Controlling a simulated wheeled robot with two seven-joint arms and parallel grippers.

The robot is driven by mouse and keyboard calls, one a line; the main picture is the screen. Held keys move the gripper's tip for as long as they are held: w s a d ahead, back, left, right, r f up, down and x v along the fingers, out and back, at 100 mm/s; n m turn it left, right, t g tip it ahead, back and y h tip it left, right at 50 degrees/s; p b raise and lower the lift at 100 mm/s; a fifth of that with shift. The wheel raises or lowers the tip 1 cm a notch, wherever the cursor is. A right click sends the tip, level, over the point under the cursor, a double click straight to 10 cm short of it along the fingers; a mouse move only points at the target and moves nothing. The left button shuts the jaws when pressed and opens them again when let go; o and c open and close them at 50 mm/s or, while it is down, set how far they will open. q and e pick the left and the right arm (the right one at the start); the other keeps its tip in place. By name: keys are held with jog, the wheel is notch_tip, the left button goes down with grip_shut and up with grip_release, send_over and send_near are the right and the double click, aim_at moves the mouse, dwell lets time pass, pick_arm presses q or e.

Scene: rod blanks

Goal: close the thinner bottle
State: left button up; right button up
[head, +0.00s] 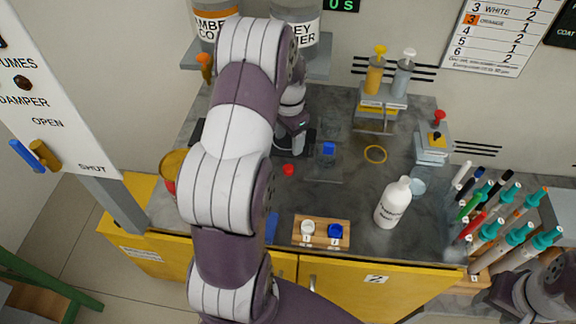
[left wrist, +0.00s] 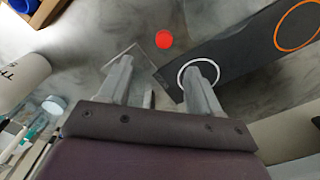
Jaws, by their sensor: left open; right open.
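The thinner bottle (head: 393,205) is a white bottle with dark print, upright on the grey bench at the right. Its side shows at the left edge of the left wrist view (left wrist: 20,75). I cannot tell whether its top is closed. A wooden tray (head: 320,243) left of it holds a white cap (head: 307,227) and a blue cap (head: 335,231). A red cap (head: 288,169) lies on the bench. My left gripper (head: 292,147) is open and empty behind the red cap. My right gripper (head: 502,294) is partly in view at lower right; its fingers are unclear.
A translucent disc (head: 418,186) lies by the bottle. A yellow ring (head: 375,154) and pump bottles (head: 376,76) are farther back. Several markers (head: 500,215) stand at the right. A dark board with rings (left wrist: 250,50) lies beside my left fingers.

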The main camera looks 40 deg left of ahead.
pick_arm(q)
jog(key=shift+a, duration=0.2)
send_over(288, 168)
jog(key=f, duration=0.7)
jog(key=shift+s+d+f+p, duration=0.15)
jog(key=shift+s+f+p, duration=0.1)
jog(key=shift+p, duration=0.15)
jog(key=shift+w+f, duration=0.1)
jog(key=shift+f, duration=0.25)
jog(key=f, duration=0.3)
jog(key=f+p, duration=0.1)
jog(key=shift+w+f, duration=0.25)
